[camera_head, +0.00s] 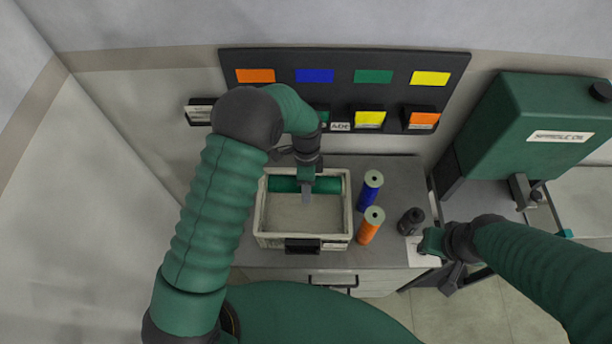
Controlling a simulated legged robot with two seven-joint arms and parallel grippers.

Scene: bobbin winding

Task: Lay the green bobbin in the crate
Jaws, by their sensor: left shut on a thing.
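The green bobbin (285,184) lies on its side along the far wall of the pale crate (262,226), inside its rim. Whether it touches the crate floor is hard to tell. My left gripper (307,194) reaches down over the far part of the crate and is shut on the bobbin, hiding its middle. My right gripper (424,248) is at the right end of the bench, away from the crate; its jaws are too small to read.
A blue bobbin (369,191) and an orange bobbin (370,226) stand upright right of the crate. A small dark object (411,221) stands beside them. A dark rack with coloured labels (345,60) is behind. A green machine (530,125) stands at right.

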